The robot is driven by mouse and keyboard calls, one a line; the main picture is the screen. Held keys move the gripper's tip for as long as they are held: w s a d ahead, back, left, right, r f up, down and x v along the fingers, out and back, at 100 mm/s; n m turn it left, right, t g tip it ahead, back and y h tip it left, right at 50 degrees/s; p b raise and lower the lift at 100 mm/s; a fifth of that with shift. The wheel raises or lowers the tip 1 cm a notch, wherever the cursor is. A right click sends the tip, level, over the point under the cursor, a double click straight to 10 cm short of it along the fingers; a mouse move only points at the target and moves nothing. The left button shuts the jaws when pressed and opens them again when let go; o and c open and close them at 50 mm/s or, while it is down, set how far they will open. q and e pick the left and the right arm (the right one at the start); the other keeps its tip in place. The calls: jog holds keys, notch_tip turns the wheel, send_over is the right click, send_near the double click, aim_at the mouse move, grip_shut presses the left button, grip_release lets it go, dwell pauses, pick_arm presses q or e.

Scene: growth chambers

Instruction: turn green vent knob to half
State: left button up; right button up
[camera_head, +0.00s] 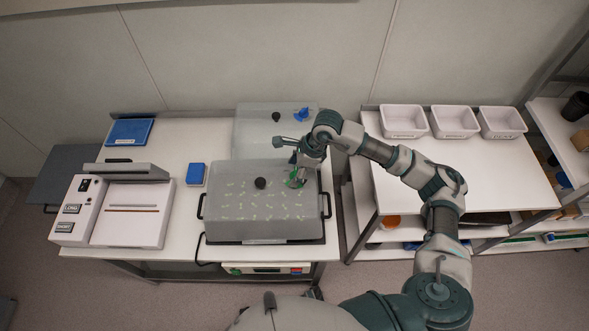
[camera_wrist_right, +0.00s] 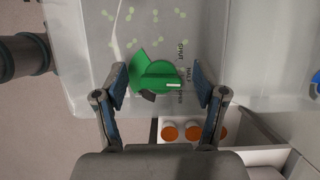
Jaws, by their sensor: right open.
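The green vent knob (camera_wrist_right: 155,75) sits on the clear lid of the near growth chamber (camera_head: 240,206), which has seedlings inside. In the right wrist view the knob has a white pointer mark on its right end, beside printed labels; "SHUT" and "HALF" can be partly read. The mark lies below "HALF", near a lower label. My right gripper (camera_wrist_right: 160,88) is open, with one finger on each side of the knob; I cannot tell whether they touch it. In the head view my right gripper (camera_head: 296,180) partly hides the knob. My left gripper is not in view.
A second chamber (camera_head: 245,125) with a blue knob (camera_head: 301,115) stands behind. A black knob (camera_head: 260,183) is on the near lid. A white sealing machine (camera_head: 125,212) stands left. White bins (camera_head: 403,121) stand on the right table.

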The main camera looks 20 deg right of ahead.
jog(key=v, duration=1.2)
jog(key=shift+d+f, duration=0.1)
jog(key=shift+f, duration=0.05)
